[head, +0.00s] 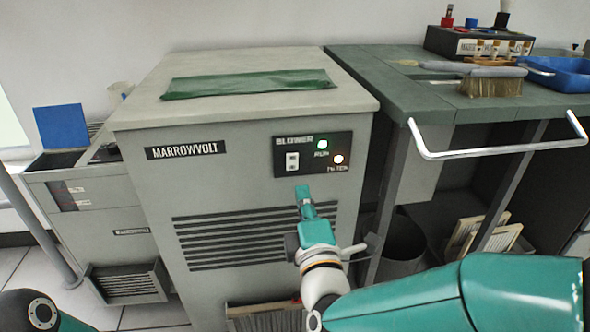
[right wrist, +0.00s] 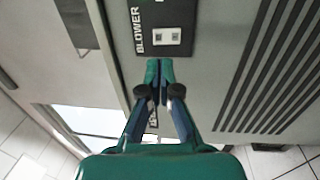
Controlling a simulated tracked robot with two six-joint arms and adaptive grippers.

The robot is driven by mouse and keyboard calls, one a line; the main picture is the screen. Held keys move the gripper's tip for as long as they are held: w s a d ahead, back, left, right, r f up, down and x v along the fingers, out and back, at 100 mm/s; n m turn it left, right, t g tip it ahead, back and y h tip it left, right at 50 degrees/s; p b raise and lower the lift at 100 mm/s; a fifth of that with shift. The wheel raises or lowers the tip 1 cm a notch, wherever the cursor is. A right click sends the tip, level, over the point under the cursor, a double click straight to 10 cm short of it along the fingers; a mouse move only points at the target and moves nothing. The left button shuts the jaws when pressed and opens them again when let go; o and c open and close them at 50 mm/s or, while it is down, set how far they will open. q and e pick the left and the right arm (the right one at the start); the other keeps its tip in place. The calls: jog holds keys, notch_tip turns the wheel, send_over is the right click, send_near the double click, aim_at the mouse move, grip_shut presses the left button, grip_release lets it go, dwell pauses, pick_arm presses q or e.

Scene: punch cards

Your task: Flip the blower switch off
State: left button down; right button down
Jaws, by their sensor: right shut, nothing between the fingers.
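The blower switch (head: 292,161) is a small white rocker on a black panel (head: 313,171) on the front of the grey Marrowvolt cabinet (head: 150,200). My right gripper (head: 304,190) is shut and empty, just below the switch in the head view. In the right wrist view the closed fingertips (right wrist: 159,62) point at the panel, and the switch (right wrist: 158,38) lies just beyond them. Whether they touch the cabinet I cannot tell. My left gripper is not in view; only part of that arm shows at lower left.
A green cloth (head: 247,83) lies on the cabinet top. A green workbench (head: 430,100) with a white rail (head: 500,151), a brush (head: 490,82) and a blue tray (head: 562,75) stands at the right. A bin (head: 403,250) sits beneath. A smaller grey machine (head: 100,210) stands left.

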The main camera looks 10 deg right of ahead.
aim_at(293, 159)
jog(key=w, duration=0.3)
jog(key=w+b, duration=0.1)
jog(key=w, duration=0.1)
jog(key=w+r, duration=0.1)
jog(key=w, duration=0.2)
jog(key=shift+w+b, duration=0.35)
jog(key=shift+w+r+p, duration=0.2)
jog(key=shift+r+p, duration=0.25)
jog(key=shift+p, duration=0.75)
jog(key=shift+f+g, duration=0.3)
jog(key=shift+f, duration=0.05)
